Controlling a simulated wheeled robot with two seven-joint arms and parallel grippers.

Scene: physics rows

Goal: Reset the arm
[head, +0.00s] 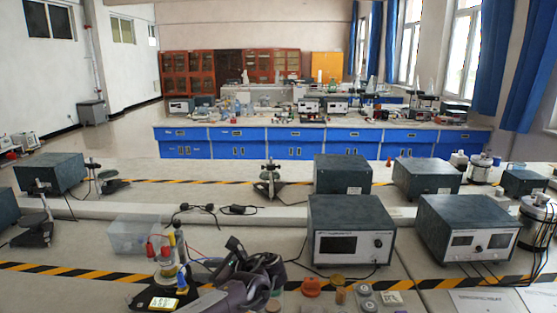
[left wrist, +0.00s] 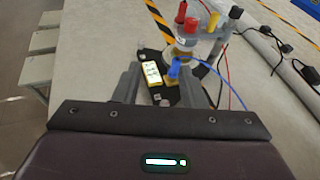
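My left gripper (head: 212,275) is at the bottom centre of the head view, just right of a small apparatus (head: 168,272). In the left wrist view, its two grey fingers (left wrist: 162,88) stand apart, with nothing visibly clamped between them. The apparatus also shows there (left wrist: 200,40), just beyond the fingertips. My right gripper is in neither view.
A clear plastic box (head: 134,236) is behind the apparatus. Cables (head: 200,208) lie on the bench. Black and yellow tape (head: 60,274) crosses the bare bench at left.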

